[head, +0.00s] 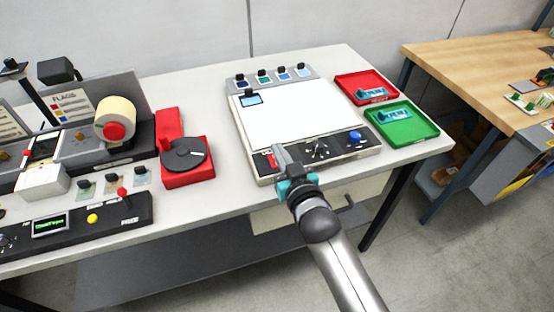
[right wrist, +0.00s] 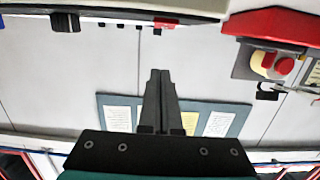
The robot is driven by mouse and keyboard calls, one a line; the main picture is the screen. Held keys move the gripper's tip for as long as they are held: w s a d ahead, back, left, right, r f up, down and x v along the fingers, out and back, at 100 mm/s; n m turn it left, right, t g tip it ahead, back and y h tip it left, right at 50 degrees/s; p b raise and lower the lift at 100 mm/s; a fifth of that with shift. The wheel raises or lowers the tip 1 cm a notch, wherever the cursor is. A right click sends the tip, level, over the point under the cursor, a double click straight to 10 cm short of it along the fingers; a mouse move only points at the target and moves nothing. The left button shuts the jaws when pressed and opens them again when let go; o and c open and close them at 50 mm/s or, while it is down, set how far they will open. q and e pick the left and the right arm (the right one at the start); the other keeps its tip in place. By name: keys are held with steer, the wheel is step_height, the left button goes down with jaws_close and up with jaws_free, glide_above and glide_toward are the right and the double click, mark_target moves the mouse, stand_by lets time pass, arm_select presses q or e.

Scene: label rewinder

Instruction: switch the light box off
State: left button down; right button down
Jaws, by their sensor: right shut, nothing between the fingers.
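The light box (head: 290,117) is a white panel in the head view, its surface bright. Its dark front strip holds a red switch (head: 270,160) at the left, a dial (head: 317,149) in the middle and a blue knob (head: 354,136) at the right. My right gripper (head: 279,150) is shut and empty, its fingertips just right of the red switch. I cannot tell whether they touch it. In the right wrist view the shut fingers (right wrist: 160,73) point toward a small red part (right wrist: 165,24) on the box edge. My left gripper is not in view.
A red turntable device (head: 186,160) stands left of the light box. Red (head: 379,76) and green (head: 428,134) trays with teal pieces lie to its right. A control panel (head: 70,225) fills the front left. A wooden table (head: 480,60) stands at far right.

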steer(key=shift+x, duration=0.85)
step_height(320, 180, down, 3)
steer(key=shift+r+b, duration=0.1)
steer(key=shift+b, duration=0.4)
steer(key=shift+f, duration=0.55)
